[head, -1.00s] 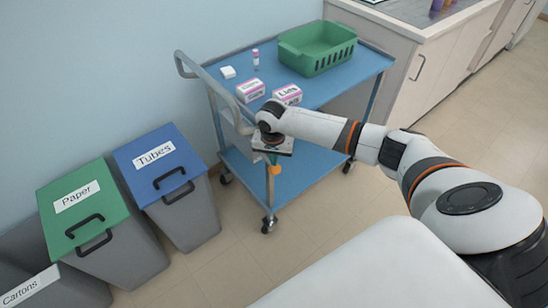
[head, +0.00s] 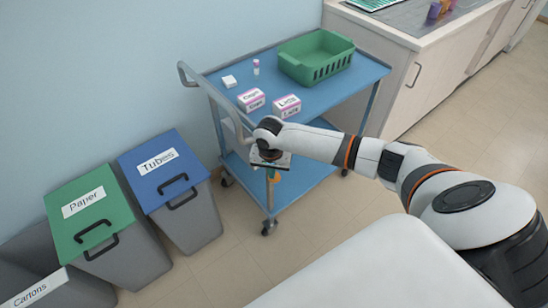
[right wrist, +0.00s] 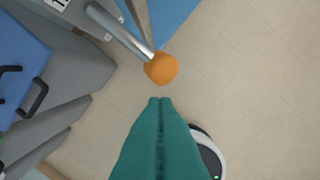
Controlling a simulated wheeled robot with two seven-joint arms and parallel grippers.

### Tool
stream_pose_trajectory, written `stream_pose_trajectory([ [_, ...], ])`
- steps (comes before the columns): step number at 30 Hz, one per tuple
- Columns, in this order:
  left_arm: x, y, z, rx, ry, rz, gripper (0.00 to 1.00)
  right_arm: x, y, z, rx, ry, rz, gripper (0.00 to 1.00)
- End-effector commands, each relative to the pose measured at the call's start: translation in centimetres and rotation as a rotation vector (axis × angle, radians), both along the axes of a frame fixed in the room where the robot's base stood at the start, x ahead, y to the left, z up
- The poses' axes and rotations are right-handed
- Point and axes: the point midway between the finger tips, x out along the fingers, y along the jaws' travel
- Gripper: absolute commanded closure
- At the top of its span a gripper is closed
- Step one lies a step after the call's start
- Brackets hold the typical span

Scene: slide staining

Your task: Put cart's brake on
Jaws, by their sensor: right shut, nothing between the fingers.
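The blue two-shelf cart (head: 345,88) stands against the wall in the head view. An orange ball knob (right wrist: 160,68) on the end of a metal lever (right wrist: 120,32) shows in the right wrist view. In the head view the knob (head: 276,177) is small and partly covered, low by the cart's near corner. My right gripper (right wrist: 160,103) is shut and empty, its teal fingertips just short of the knob in the wrist picture. I cannot tell the exact gap. In the head view the right gripper (head: 270,170) is mostly hidden under my wrist. My left gripper is out of view.
The cart top holds a green basket (head: 318,70), two labelled boxes and small items. Lidded bins, Tubes (head: 165,175) and Paper (head: 90,215), stand left of the cart. A counter (head: 400,35) is behind right. Floor in front of the cart is clear.

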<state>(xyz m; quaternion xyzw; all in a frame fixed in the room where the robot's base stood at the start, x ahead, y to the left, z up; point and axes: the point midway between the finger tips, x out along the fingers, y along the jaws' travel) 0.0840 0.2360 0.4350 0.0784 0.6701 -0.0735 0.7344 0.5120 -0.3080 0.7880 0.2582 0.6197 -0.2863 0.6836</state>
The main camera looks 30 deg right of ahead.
Motion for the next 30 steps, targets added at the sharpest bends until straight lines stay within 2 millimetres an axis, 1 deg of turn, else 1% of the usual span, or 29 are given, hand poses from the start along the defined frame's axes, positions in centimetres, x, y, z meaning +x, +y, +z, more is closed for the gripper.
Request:
stream_pose_trajectory([
  [5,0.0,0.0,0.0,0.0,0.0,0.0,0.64,-0.1,0.2,3.3,0.001,-0.006,0.001,1.0],
  [9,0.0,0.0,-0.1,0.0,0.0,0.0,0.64,-0.3,0.5,6.4,0.001,-0.007,0.002,1.0],
  [12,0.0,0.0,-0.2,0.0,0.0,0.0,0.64,-0.5,0.6,8.3,0.001,-0.006,0.0,1.0],
  [15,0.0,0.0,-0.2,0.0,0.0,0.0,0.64,-0.6,0.7,9.8,0.001,-0.005,0.001,1.0],
  [18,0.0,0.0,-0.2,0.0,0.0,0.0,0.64,-0.7,0.8,10.7,0.001,-0.004,0.001,1.0],
  [21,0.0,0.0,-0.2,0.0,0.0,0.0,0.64,-0.8,0.8,11.2,0.001,-0.002,0.0,1.0],
  [30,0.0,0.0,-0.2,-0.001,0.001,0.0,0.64,-0.8,0.8,11.3,0.001,-0.002,0.0,1.0],
])
